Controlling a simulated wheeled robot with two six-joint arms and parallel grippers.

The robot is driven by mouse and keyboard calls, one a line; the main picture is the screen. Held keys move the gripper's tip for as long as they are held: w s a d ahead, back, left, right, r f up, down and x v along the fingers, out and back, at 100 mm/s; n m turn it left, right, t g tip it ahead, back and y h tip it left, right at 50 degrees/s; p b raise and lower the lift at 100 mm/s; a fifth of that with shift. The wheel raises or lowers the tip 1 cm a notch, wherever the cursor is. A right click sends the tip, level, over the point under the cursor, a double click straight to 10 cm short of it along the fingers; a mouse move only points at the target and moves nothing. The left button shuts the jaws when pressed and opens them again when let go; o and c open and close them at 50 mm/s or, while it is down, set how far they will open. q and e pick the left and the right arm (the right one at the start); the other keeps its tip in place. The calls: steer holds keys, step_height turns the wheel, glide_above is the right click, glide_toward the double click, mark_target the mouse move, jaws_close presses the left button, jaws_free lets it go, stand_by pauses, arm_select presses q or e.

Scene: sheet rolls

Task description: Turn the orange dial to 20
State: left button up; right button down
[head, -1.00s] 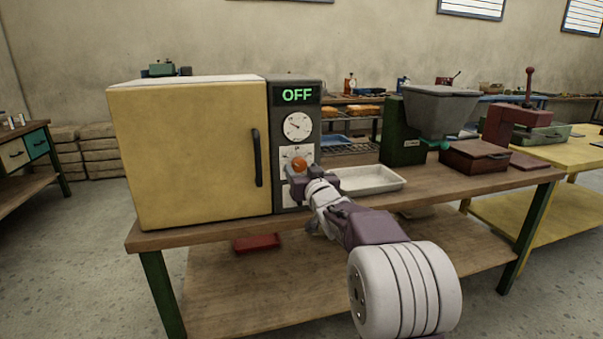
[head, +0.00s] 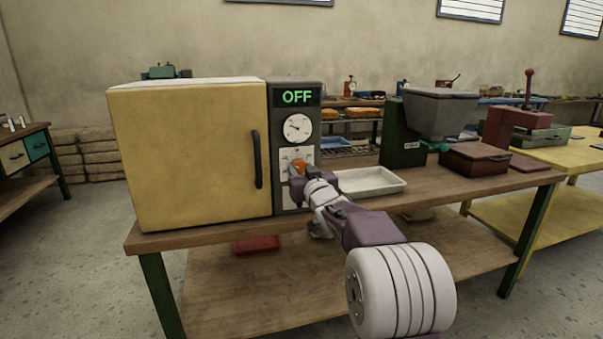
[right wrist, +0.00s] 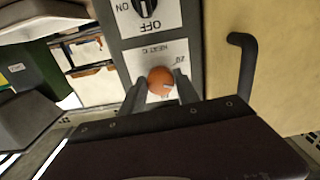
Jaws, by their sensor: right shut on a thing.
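The orange dial (head: 298,165) is on the dark control panel at the right side of the yellow oven (head: 190,150). In the right wrist view the dial (right wrist: 161,80) sits between the two fingers of my right gripper (right wrist: 160,90). The right gripper is shut on the dial, with a finger on either side. A light mark shows on the dial's face. The white plate around it carries printed marks, and "20" is partly readable beside the right-hand finger in the wrist view. In the head view the gripper (head: 297,172) hides part of the dial. My left gripper is not in view.
Above the dial are a round gauge (head: 298,128) and a display reading OFF (head: 297,96). A black ON/OFF knob (right wrist: 146,6) shows in the wrist view. The oven's black handle (head: 257,158) is left of the panel. A white tray (head: 372,182) lies right of my gripper.

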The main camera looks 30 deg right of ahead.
steer(key=n+b, duration=0.2)
steer(key=n, duration=0.4)
steer(key=shift+d+f, duration=0.1)
steer(key=shift+f, duration=0.05)
steer(key=shift+n+b, duration=0.9)
steer(key=shift+n, duration=1.4)
steer(key=c, duration=0.9)
jaws_free()
steer(key=shift+r, duration=0.2)
steer(key=shift+s, duration=0.1)
